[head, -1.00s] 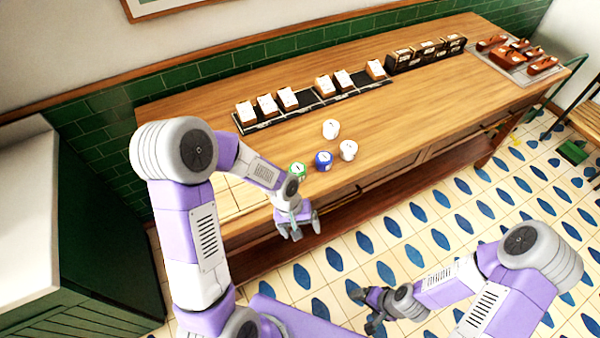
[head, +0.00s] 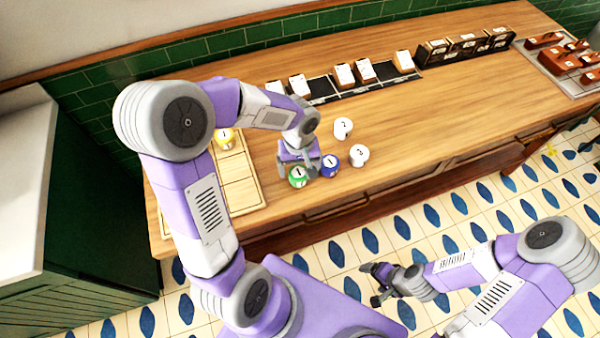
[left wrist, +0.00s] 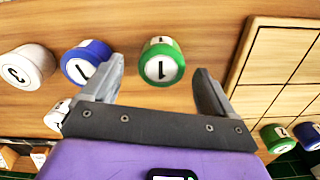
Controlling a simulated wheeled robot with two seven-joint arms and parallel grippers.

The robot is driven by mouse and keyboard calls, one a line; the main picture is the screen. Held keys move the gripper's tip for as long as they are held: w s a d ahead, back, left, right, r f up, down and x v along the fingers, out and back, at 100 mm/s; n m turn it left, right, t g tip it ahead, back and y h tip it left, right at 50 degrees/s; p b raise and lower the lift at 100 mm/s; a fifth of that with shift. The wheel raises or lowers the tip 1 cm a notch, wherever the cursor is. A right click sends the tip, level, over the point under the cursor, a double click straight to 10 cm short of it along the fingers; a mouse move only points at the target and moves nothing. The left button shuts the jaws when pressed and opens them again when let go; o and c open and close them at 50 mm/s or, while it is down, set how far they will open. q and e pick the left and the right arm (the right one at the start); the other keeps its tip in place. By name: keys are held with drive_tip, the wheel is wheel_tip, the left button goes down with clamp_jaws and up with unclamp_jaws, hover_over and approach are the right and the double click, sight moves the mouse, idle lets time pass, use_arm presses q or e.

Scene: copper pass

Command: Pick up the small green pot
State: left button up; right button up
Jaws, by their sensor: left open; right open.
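The small green pot (head: 298,177) stands on the wooden counter near its front edge, a white label marked 1 on it. My left gripper (head: 299,158) is over the counter right by this pot. In the left wrist view the green pot (left wrist: 161,63) shows between and beyond the spread fingers of my left gripper (left wrist: 158,82), which are open and empty. A second green-lidded pot (left wrist: 275,136) shows at the right edge of the wrist view. My right gripper (head: 380,284) is open and empty, out over the floor.
A blue pot (head: 330,166) stands close beside the green one, with white pots (head: 343,128) nearby. Black racks with cards (head: 345,75) line the back. The counter's middle right is clear.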

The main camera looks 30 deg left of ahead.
sight(299, 173)
use_arm(q)
drive_tip(key=f, duration=0.4)
drive_tip(key=shift+s+f+b, duration=0.2)
drive_tip(key=shift+s+b, duration=0.05)
drive_tip(key=shift+b, duration=0.15)
drive_tip(key=shift+c, duration=0.4)
drive_tip(key=shift+r, duration=0.1)
drive_tip(key=c, duration=1.1)
